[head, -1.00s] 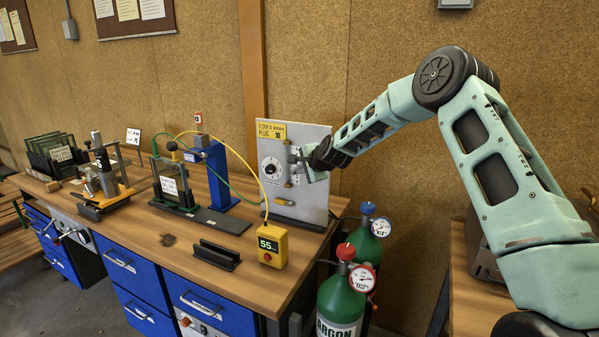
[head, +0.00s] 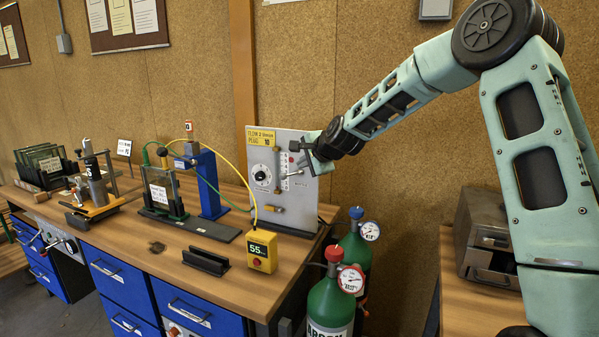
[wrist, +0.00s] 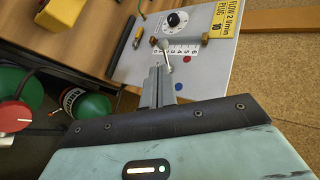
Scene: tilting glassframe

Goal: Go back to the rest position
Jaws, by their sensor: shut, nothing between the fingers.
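My gripper (head: 297,153) is at the end of the pale green arm, in front of the upper right part of the grey control panel (head: 309,200). In the wrist view the gripper (wrist: 158,70) points at the panel with its fingers together and nothing between them. The panel carries a round dial (head: 261,175), a scale strip (wrist: 181,50) and a small lever with a round knob (wrist: 162,44). The fingertips appear close to this knob; I cannot tell whether they touch it. A yellow label (head: 260,138) sits at the panel's top left.
A yellow box reading 55 (head: 262,250), a blue stand (head: 213,183) and a dark bracket (head: 205,261) stand on the wooden bench (head: 130,240). Green gas cylinders (head: 330,300) stand beside the bench's right end. A grey metal box (head: 487,235) is at the right.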

